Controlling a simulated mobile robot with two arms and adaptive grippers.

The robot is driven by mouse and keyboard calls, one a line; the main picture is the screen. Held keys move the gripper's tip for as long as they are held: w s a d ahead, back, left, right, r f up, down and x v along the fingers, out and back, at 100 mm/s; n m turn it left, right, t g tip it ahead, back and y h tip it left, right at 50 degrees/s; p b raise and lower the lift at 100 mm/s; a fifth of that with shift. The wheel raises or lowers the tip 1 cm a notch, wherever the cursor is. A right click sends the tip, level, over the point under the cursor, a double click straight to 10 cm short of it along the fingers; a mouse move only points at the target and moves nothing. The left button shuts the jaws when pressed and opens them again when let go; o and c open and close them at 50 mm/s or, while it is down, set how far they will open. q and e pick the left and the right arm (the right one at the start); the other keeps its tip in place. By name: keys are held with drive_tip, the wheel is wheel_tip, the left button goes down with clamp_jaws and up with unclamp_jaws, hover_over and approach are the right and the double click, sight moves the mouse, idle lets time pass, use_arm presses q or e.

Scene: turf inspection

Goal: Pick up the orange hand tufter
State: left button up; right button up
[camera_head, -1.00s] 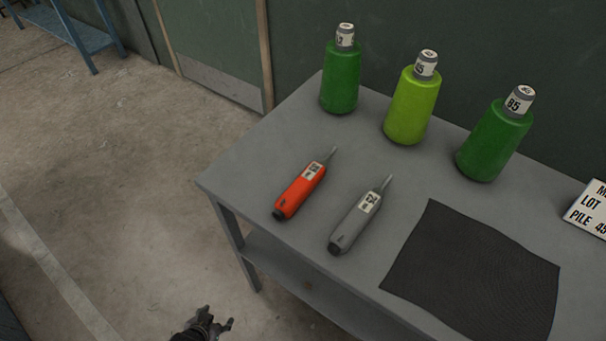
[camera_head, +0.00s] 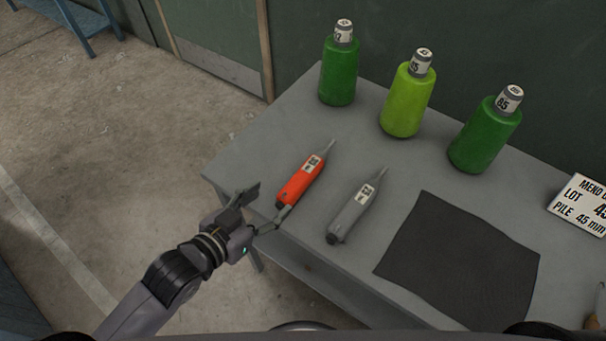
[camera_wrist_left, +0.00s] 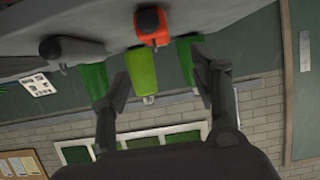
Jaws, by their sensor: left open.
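The orange hand tufter (camera_head: 301,183) lies on the grey table near its left front edge, its thin metal tip pointing to the back right. My left gripper (camera_head: 269,207) is open and empty at the table's front left edge, just short of the tufter's near end. One finger is close to that end; I cannot tell if they touch. In the left wrist view, which is upside down, the orange tufter (camera_wrist_left: 152,26) shows beyond and between the open fingers (camera_wrist_left: 165,90). My right gripper cannot be made out.
A grey tufter (camera_head: 351,212) lies just right of the orange one. A dark mat (camera_head: 460,260) lies further right. Three green yarn cones (camera_head: 405,100) stand along the back, with a lot sign (camera_head: 580,207) at right. The table's left back area is clear.

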sight(301, 177)
use_arm(q)
drive_tip(key=p+x, duration=0.1)
drive_tip(key=x, duration=0.6)
drive_tip(key=shift+w, duration=0.15)
drive_tip(key=shift+w+d+f, duration=0.25)
drive_tip(key=shift+w+d, duration=0.15)
drive_tip(key=shift+w, duration=0.05)
drive_tip(key=p+x, duration=0.1)
drive_tip(key=x, duration=0.3)
drive_tip(key=shift+w+d+f+p, duration=0.1)
drive_tip(key=shift+w+d+p, duration=0.05)
drive_tip(key=shift+d+p, duration=0.15)
drive_tip(key=shift+w+d+f, duration=0.15)
drive_tip(key=shift+w+d, duration=0.05)
drive_tip(key=shift+a, duration=0.1)
drive_tip(key=shift+c, duration=0.2)
drive_tip(key=c, duration=0.6)
clamp_jaws()
